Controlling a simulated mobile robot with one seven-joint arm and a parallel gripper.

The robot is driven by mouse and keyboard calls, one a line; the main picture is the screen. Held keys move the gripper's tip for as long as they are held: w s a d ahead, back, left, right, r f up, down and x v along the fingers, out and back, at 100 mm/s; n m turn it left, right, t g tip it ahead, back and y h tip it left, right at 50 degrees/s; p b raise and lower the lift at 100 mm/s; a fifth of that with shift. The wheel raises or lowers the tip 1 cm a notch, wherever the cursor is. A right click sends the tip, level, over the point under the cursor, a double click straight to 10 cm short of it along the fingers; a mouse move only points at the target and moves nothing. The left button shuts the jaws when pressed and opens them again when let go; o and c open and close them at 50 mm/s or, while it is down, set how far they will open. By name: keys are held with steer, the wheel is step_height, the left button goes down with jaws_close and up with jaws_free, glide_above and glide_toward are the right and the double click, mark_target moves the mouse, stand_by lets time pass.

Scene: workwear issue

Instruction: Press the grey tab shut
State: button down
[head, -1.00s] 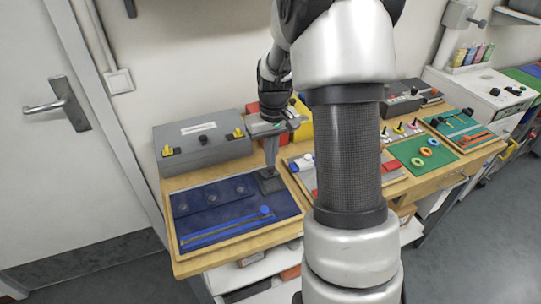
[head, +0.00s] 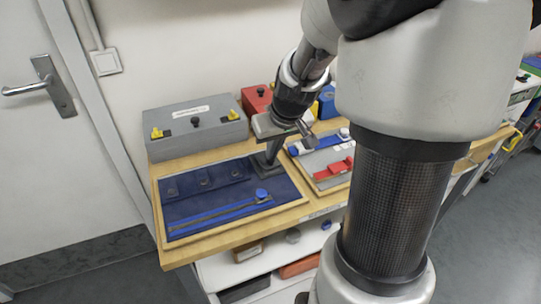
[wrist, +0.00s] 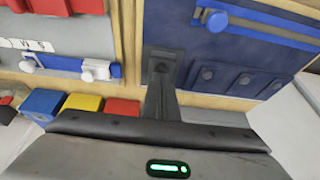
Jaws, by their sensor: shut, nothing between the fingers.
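The grey tab (wrist: 162,54) is a small dark grey piece with a round dark spot on it. It lies at the corner of a navy cloth board (head: 179,208). In the head view the tab (head: 271,172) is at the board's right side, partly behind my fingers. My gripper (head: 267,161) is shut, empty and points down at the tab. In the wrist view my gripper's fingers (wrist: 161,88) overlap the tab's near part. I cannot tell whether they touch it, or whether the tab is fastened.
The board also has a flap with round snaps (head: 206,183) and a blue strip with a blue knob (head: 261,194). A grey box (head: 196,127) with yellow latches stands behind. A tray with red and blue pieces (head: 335,168) lies to the right. A door (head: 30,150) is at left.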

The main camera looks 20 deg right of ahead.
steer(key=shift+s+f+b, duration=0.35)
steer(key=shift+f+b, duration=0.2)
steer(key=shift+f, duration=0.05)
steer(key=shift+r, duration=0.2)
steer(key=shift+w+p, duration=0.1)
steer(key=shift+p, duration=0.2)
steer(key=shift+w+r+p, duration=0.3)
steer(key=shift+w+r, duration=0.05)
steer(key=shift+w, duration=0.3)
